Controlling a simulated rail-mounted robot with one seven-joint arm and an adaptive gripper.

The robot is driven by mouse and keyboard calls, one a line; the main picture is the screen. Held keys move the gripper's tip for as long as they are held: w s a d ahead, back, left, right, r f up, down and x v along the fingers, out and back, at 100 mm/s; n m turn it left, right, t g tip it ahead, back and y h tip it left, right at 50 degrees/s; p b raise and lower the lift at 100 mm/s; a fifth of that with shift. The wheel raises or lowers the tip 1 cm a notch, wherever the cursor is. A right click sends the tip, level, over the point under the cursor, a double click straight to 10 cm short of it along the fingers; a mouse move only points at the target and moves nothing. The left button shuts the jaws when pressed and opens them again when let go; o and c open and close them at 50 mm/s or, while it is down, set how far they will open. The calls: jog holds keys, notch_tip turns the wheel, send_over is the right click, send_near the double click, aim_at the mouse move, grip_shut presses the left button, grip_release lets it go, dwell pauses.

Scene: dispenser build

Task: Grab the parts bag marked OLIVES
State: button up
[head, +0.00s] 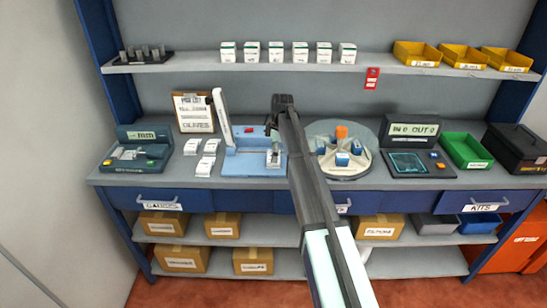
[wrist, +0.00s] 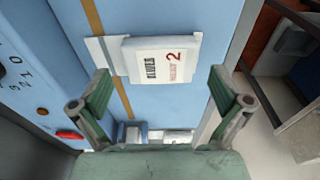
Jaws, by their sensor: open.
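My gripper (head: 273,133) is open above the blue machine (head: 247,165) on the workbench. In the wrist view the open fingers (wrist: 162,105) stand left and right of a white packet (wrist: 163,58), apart from it. The packet lies on a blue surface (wrist: 190,20), a little beyond the fingertips. Its label has dark lettering, too blurred to read surely, and a red mark like a 2. Several white packets (head: 209,146) lie on the bench left of the machine; their markings are too small to read. A clipboard (head: 194,112) behind them shows the word OLIVES.
The machine's tall white arm (head: 221,115) stands left of my gripper. A round tray (head: 345,170) with compartments, a screen unit (head: 412,150) and a green bin (head: 465,150) stand to the right. A grey gauge unit (head: 140,150) is at left. A shelf (head: 180,68) spans above.

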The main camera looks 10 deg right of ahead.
jog(key=shift+a+f, duration=0.1)
jog(key=shift+f, duration=0.85)
jog(key=c, duration=1.2)
jog(key=shift+r, duration=0.15)
